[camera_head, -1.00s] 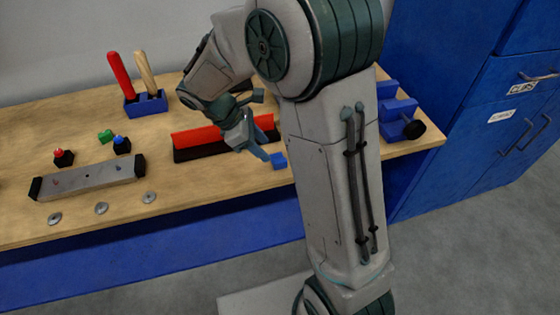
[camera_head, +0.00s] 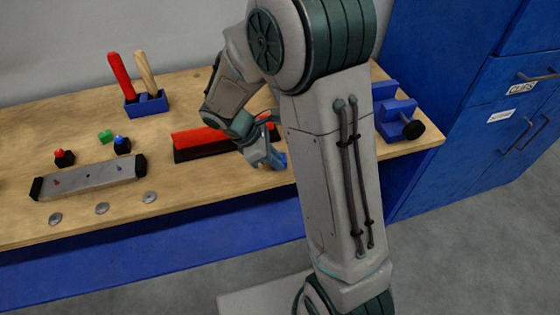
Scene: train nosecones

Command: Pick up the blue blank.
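The blue blank (camera_head: 281,160) is a small blue block near the front edge of the wooden bench, partly hidden by my gripper and arm. My gripper (camera_head: 269,160) is low over the bench, with its fingers right at the left side of the blank. I cannot tell whether the fingers straddle the blank, touch it or are closed on it.
A red bar on a black base (camera_head: 195,140) lies just left of and behind my gripper. A blue vise (camera_head: 397,120) stands on the right. A grey bar with black ends (camera_head: 90,180), metal discs (camera_head: 102,208) and a blue tool holder (camera_head: 147,104) are on the left.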

